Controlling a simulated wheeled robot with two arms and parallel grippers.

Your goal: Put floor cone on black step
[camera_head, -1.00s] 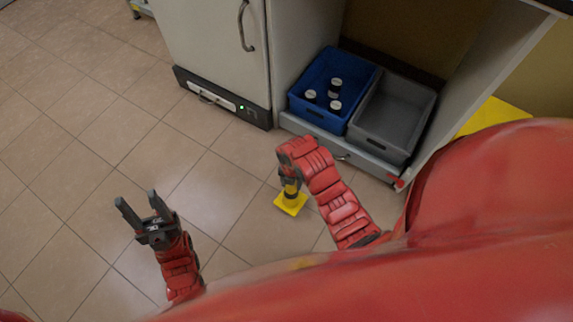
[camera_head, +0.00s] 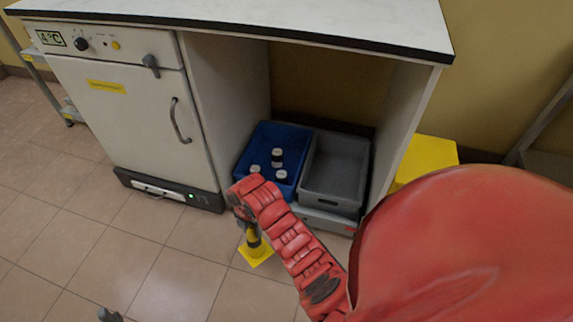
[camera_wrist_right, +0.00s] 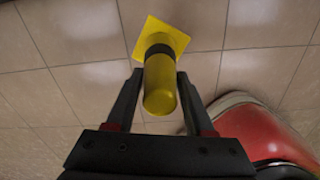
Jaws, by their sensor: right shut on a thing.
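The floor cone (camera_head: 257,252) is yellow with a black band and a square base. It shows at the lower middle of the head view, below my right gripper (camera_head: 247,222). In the right wrist view, the cone (camera_wrist_right: 160,85) stands between the two fingers, its round top toward the camera and its base away. My right gripper (camera_wrist_right: 155,105) is shut on it. I cannot tell whether its base touches the floor. Of my left gripper only a dark fingertip (camera_head: 108,315) shows at the bottom edge. I cannot make out a black step.
A blue crate (camera_head: 243,160) with several bottles and a grey crate (camera_head: 345,205) sit on a low shelf under the white worktop (camera_head: 330,20). A white fridge cabinet (camera_head: 135,125) stands left. A yellow object (camera_head: 430,155) is at the right. The tiled floor at left is clear.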

